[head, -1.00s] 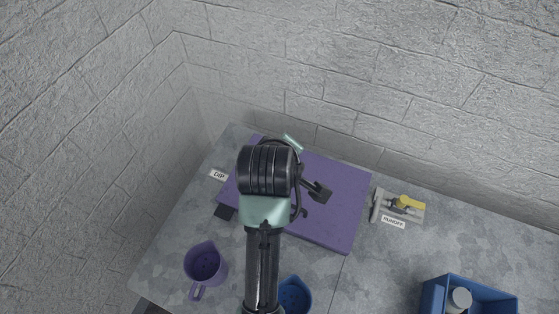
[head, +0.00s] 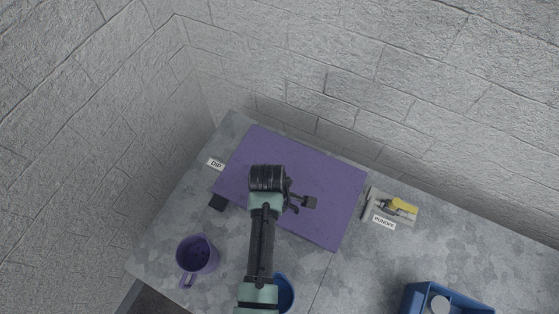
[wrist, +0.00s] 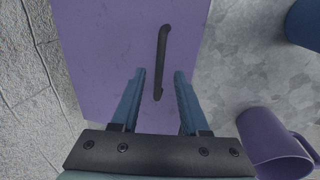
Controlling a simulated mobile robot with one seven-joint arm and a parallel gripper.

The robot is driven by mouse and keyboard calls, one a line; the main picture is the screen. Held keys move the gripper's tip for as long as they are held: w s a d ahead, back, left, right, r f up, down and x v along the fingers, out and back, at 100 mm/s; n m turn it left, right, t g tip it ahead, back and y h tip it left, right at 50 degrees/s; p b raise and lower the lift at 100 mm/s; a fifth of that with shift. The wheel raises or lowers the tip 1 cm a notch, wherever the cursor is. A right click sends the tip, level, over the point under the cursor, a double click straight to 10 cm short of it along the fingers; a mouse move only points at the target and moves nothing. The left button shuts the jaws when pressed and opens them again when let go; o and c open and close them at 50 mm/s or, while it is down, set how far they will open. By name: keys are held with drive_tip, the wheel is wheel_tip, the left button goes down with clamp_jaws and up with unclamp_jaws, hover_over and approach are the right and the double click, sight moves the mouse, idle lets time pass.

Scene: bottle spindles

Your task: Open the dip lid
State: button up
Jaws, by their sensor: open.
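The dip lid (head: 325,190) is a flat purple panel lying shut on the counter beside the white DIP label (head: 215,163). In the wrist view the lid (wrist: 100,60) fills the upper left and carries a black bar handle (wrist: 162,60). My gripper (wrist: 160,72) is open and empty. Its two blue fingers appear on either side of the handle's lower end in the picture. I cannot tell how high they are above the lid.
A purple jug (head: 198,255) and a blue cup (head: 284,293) stand in front of the lid. To the right are a grey plate with a yellow-handled part (head: 403,205), a RUNOFF label (head: 384,222) and a blue crate (head: 412,297). Brick walls (head: 330,60) stand behind and left.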

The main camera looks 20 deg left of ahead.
drive_tip(key=shift+w+f, duration=0.25)
drive_tip(key=shift+f, duration=0.7)
drive_tip(key=shift+c, duration=0.3)
clamp_jaws()
idle(0.6)
